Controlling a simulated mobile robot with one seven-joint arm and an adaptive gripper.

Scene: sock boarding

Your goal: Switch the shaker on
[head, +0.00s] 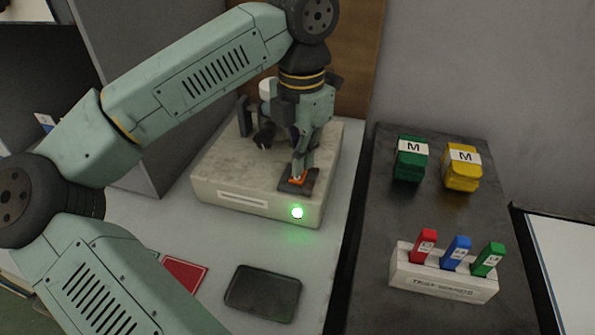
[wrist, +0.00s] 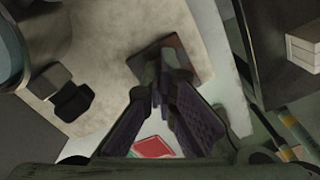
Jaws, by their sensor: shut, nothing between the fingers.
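The shaker (head: 232,183) is a cream box on the white bench, with a green lamp (head: 297,212) glowing on its front face. On its top near the front right sits a dark switch plate with an orange-red rocker (head: 299,179). My gripper (head: 297,172) points down with its shut fingertips at the rocker, apparently touching it. In the wrist view my gripper (wrist: 160,95) is shut and empty over the dark switch plate (wrist: 185,55), hiding most of the rocker. A dark clamp-like part (head: 264,135) stands on the shaker behind my gripper.
A black tray (head: 262,292) and a red card (head: 185,273) lie in front of the shaker. On the dark bench at right are a green block (head: 410,160), a yellow block (head: 462,168) and a white rack (head: 440,283) with red, blue and green pieces. A grey cabinet stands left.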

